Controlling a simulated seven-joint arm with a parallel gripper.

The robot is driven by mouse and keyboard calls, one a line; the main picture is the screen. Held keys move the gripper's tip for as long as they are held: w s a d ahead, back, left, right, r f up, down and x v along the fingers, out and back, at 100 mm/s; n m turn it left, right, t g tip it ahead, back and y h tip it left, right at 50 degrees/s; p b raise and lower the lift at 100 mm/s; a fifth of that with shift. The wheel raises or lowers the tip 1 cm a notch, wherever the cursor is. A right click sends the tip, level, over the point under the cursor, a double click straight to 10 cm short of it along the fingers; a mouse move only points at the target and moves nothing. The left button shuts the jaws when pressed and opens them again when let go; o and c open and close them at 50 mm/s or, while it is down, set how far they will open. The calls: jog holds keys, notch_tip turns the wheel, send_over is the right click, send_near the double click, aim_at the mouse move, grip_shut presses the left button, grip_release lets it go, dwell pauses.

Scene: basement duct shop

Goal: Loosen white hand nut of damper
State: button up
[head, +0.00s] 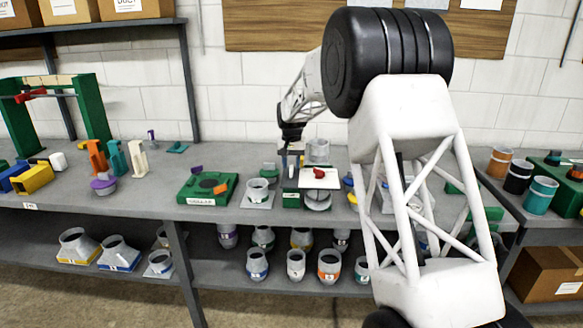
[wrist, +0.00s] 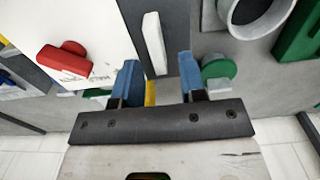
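The white hand nut (wrist: 154,43) shows in the wrist view as a slim upright bar on a dark grey strip. It lies ahead of and between the two blue fingertips of my gripper (wrist: 159,63). My gripper is open, with a gap on both sides of the bar; I cannot tell its distance to the bar. A white plate (wrist: 105,28) with a red hand nut (wrist: 66,61) is to the left. In the head view my gripper (head: 291,158) points down beside the white plate (head: 311,184) with its red nut (head: 319,173).
A green round knob (wrist: 217,68) sits close to the right finger in the wrist view. Orange, teal and white pieces stand farther left.

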jog(key=shift+f, duration=0.8)
grip_shut()
